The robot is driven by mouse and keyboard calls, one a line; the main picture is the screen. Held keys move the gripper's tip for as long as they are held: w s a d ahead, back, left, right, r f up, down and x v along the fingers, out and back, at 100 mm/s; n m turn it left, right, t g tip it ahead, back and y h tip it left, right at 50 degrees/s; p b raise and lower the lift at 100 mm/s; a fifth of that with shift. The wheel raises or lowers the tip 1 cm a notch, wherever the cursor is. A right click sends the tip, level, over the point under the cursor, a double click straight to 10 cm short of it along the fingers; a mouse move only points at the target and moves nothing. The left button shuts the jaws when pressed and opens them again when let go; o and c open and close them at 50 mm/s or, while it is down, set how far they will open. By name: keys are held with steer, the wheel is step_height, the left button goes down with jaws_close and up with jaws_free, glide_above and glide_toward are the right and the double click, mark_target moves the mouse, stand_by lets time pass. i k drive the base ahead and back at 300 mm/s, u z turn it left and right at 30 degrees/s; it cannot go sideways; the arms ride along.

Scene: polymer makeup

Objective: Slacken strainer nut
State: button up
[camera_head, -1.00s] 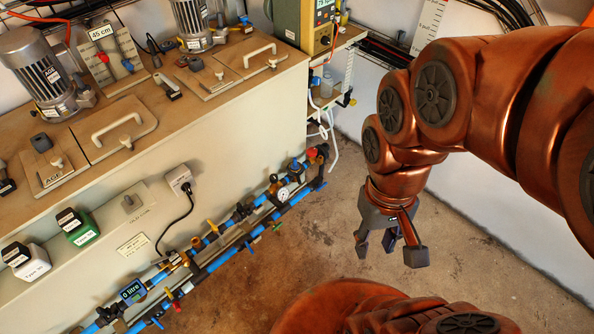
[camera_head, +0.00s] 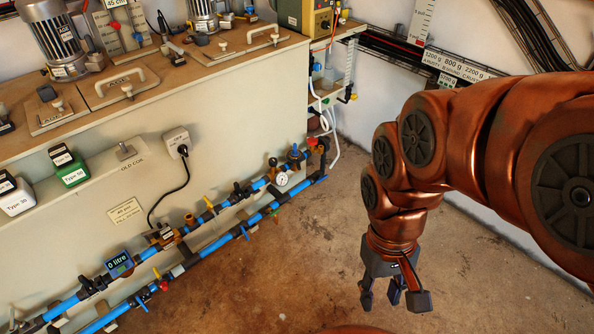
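Two blue pipes run along the low front of the big cabinet. The upper pipe (camera_head: 150,252) carries a brass fitting (camera_head: 168,238) beside a yellow-handled valve; it may be the strainer, but its nut is too small to make out. A second small brass part (camera_head: 190,219) sits just right of it. My gripper (camera_head: 393,301) hangs over the bare floor, to the right of the pipes and well apart from them. Its dark fingers are spread, with nothing between them.
A digital meter reading 0 litre (camera_head: 119,263) and a pressure gauge (camera_head: 282,180) sit on the upper pipe. A black cable (camera_head: 165,199) hangs from a socket above. The concrete floor (camera_head: 290,270) between pipes and gripper is clear. A white wall stands behind the arm.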

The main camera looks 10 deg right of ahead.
mark_target(296, 161)
steer(key=u, duration=0.3)
steer(key=i, duration=0.8)
steer(key=u, duration=0.8)
